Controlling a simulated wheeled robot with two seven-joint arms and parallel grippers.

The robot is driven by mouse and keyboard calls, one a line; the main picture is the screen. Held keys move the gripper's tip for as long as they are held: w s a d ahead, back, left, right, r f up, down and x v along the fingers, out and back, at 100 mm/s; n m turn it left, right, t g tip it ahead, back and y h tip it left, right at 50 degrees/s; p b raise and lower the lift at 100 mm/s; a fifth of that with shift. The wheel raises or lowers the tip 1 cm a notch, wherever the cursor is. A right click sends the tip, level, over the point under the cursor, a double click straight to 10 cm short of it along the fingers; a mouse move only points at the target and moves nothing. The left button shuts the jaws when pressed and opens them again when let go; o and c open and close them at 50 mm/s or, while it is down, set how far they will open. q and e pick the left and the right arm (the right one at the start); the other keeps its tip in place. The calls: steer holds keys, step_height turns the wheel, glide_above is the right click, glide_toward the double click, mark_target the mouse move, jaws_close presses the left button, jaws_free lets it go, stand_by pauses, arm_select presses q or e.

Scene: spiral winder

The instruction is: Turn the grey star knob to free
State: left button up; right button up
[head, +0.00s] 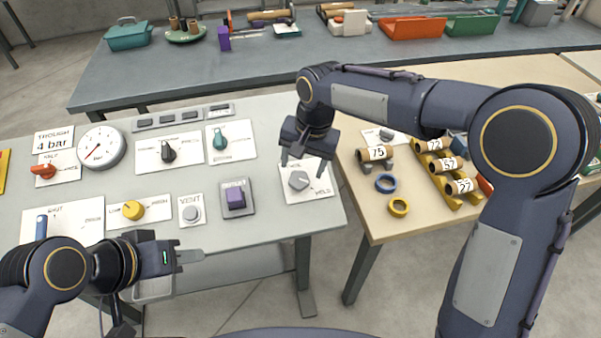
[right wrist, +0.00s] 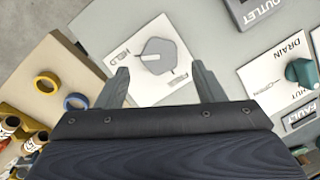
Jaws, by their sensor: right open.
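The grey star knob (head: 299,181) sits on a white plate (head: 318,191) at the right end of the grey table. In the right wrist view the knob (right wrist: 160,58) lies beyond the fingertips, roughly between them.
A teal knob (head: 219,140) is behind. On the wooden table at right are a blue ring (head: 386,184), a yellow ring (head: 398,207) and numbered rolls (head: 374,153).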

mark_target(300, 178)
steer(key=shift+w+a+f, duration=0.1)
steer(key=shift+a+f, duration=0.05)
steer(key=shift+f, duration=0.95)
steer(key=shift+a+f, duration=0.15)
steer(key=shift+f, duration=0.9)
steer(key=c, duration=1)
steer(key=shift+o, duration=0.2)
